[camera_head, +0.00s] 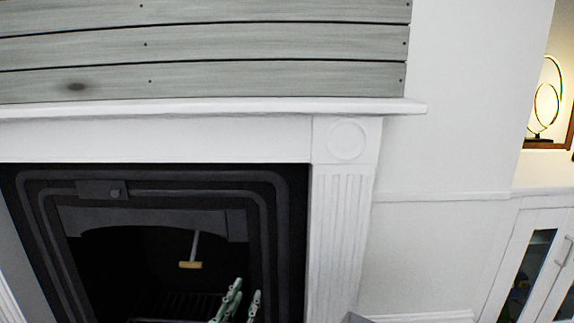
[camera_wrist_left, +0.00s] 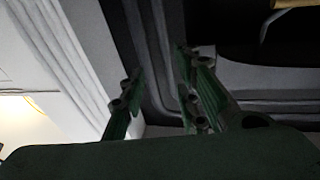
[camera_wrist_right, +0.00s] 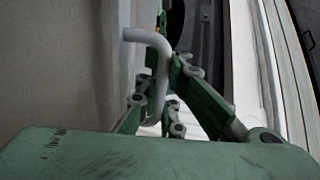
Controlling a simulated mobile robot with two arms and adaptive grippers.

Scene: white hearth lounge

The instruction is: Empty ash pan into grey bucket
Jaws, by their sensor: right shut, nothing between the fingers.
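No ash pan or grey bucket can be made out for sure in any view. My left gripper (camera_head: 240,300) shows low in the head view, in front of the dark fireplace opening (camera_head: 140,250). In the left wrist view its two green fingers (camera_wrist_left: 157,85) stand apart with nothing between them. A thin metal piece with a tan end (camera_head: 190,265) shows inside the opening, apart from the left gripper. My right gripper (camera_wrist_right: 160,105) shows only in the right wrist view, shut and empty. A bent grey rod (camera_wrist_right: 150,38) shows beside its fingers; contact is unclear.
A dark grate (camera_head: 180,305) lies low in the opening. The white fireplace surround (camera_head: 340,220) and mantel shelf (camera_head: 220,107) frame it closely. A white cabinet (camera_head: 510,260) stands at the right. The floor is out of the head view.

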